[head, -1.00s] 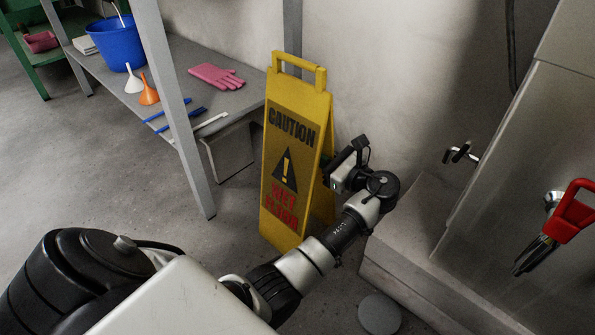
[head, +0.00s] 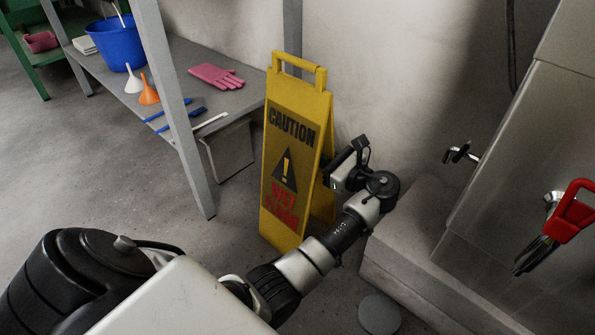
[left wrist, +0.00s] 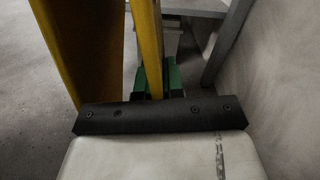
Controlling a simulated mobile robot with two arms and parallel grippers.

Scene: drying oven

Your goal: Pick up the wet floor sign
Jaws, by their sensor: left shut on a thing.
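The yellow wet floor sign (head: 283,175) stands upright and folded out on the floor, its caution face towards me in the head view. My left gripper (head: 332,176) is at the right side of the sign, at about mid-height. In the left wrist view, the green fingers of my left gripper (left wrist: 158,77) are shut on a narrow yellow edge of the sign (left wrist: 147,40). The sign's broad panel fills the left of that view. The fingertips are partly hidden by the sign in the head view. My right gripper is not in view.
A metal shelf (head: 230,103) stands left of the sign, holding a blue bucket (head: 118,45), funnels and a pink glove (head: 216,77). A wall is close behind. A grey plinth (head: 405,275) and metal cabinet (head: 525,150) are at the right. Open floor lies at front left.

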